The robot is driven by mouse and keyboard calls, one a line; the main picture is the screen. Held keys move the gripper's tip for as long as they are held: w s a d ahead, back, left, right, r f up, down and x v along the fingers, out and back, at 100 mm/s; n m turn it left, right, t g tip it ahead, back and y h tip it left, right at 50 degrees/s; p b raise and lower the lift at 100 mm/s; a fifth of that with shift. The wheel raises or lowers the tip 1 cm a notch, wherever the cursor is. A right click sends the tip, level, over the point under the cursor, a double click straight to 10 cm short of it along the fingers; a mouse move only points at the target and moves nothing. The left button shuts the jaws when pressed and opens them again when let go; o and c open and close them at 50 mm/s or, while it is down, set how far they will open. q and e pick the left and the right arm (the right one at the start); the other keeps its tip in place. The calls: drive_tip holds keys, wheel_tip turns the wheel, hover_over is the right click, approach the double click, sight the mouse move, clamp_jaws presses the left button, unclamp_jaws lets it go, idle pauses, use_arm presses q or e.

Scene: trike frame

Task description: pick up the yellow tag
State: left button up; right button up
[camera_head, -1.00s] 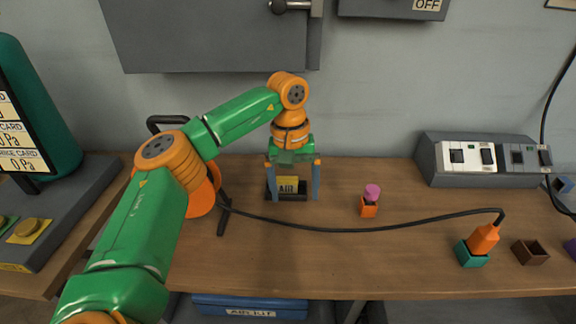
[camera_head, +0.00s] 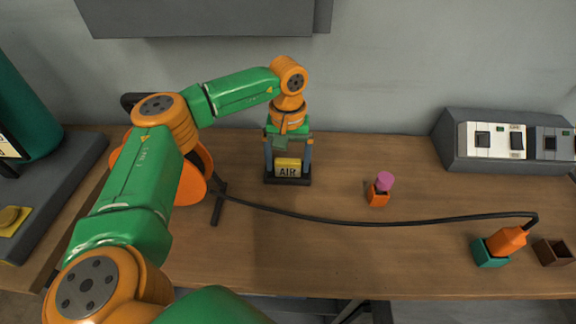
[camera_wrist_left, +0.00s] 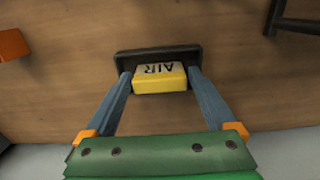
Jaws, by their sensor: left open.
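The yellow tag (camera_head: 288,168), marked AIR, stands in a dark holder (camera_head: 289,181) on the wooden bench in the head view. My left gripper (camera_head: 288,172) is over it, pointing down, with one finger on each side of the tag. In the left wrist view the yellow tag (camera_wrist_left: 160,79) lies between the two open fingertips (camera_wrist_left: 160,75), and the dark holder (camera_wrist_left: 126,57) shows behind it. The fingers are close to the tag's ends; whether either touches is unclear. My right gripper is not in view.
A pink-topped piece in an orange block (camera_head: 379,194) stands to the right. A black cable (camera_head: 350,223) crosses the bench to an orange plug (camera_head: 506,241) at a teal socket (camera_head: 484,256). A brown box (camera_head: 555,252) and grey switch panel (camera_head: 452,155) are further right.

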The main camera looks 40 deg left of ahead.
use_arm(q)
drive_tip(key=shift+r, duration=0.15)
drive_tip(key=c, duration=1.1)
